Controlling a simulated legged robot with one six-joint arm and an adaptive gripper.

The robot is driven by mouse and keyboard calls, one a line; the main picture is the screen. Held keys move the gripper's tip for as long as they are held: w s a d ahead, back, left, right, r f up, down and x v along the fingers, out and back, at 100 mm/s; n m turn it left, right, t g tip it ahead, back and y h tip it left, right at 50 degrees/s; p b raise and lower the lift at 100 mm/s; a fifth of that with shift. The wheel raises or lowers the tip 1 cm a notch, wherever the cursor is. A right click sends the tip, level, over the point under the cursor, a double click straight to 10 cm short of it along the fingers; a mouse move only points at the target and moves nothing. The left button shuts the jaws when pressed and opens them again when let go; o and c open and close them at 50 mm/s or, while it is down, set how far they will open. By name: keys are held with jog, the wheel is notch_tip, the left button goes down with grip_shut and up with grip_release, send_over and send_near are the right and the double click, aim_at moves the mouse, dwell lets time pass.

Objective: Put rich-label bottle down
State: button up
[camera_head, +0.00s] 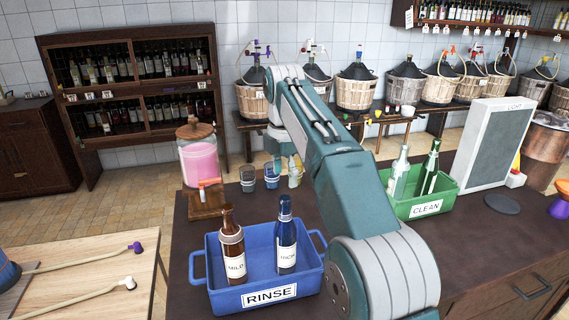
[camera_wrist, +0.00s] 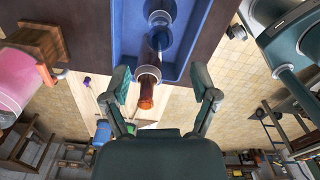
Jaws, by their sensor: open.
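A dark blue bottle (camera_head: 286,236) stands upright in the right half of the blue RINSE bin (camera_head: 265,296). Its white label seems to read RICH, though the letters are small. A brown bottle (camera_head: 232,246) with a MILD label stands upright beside it on the left. My gripper (camera_wrist: 162,82) is open in the wrist view, its two fingers spread apart. An orange-brown bottle neck (camera_wrist: 147,98) shows between the fingers in the picture, with no finger touching it.
A green CLEAN crate (camera_head: 425,206) with two bottles stands at the right. A pink drink dispenser (camera_head: 199,163) stands behind the bin, with glasses (camera_head: 271,177) to its right. A grey board (camera_head: 493,145) stands at the far right. Counter space around the bin is partly clear.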

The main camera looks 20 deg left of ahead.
jog(key=shift+r, duration=1.35)
jog(key=shift+d+r, duration=0.1)
jog(key=shift+d, duration=0.05)
jog(key=s+d+r+m+t, duration=0.15)
jog(key=s+d+m, duration=0.25)
jog(key=d+m, duration=0.45)
jog(key=s+d+r+m+t, duration=0.15)
jog(key=s+d+m, duration=0.3)
jog(key=d, duration=0.65)
jog(key=s+d+f+m+t, duration=0.1)
jog(key=s+d+f+m, duration=0.5)
jog(key=s, duration=0.3)
jog(key=s+d+f+m+t, duration=0.1)
jog(key=s+d+f+m, duration=0.5)
jog(key=s+f+m, duration=0.2)
jog(key=shift+s+d+f+t, duration=0.25)
jog(key=shift+s+f+t, duration=0.1)
jog(key=shift+s, duration=0.65)
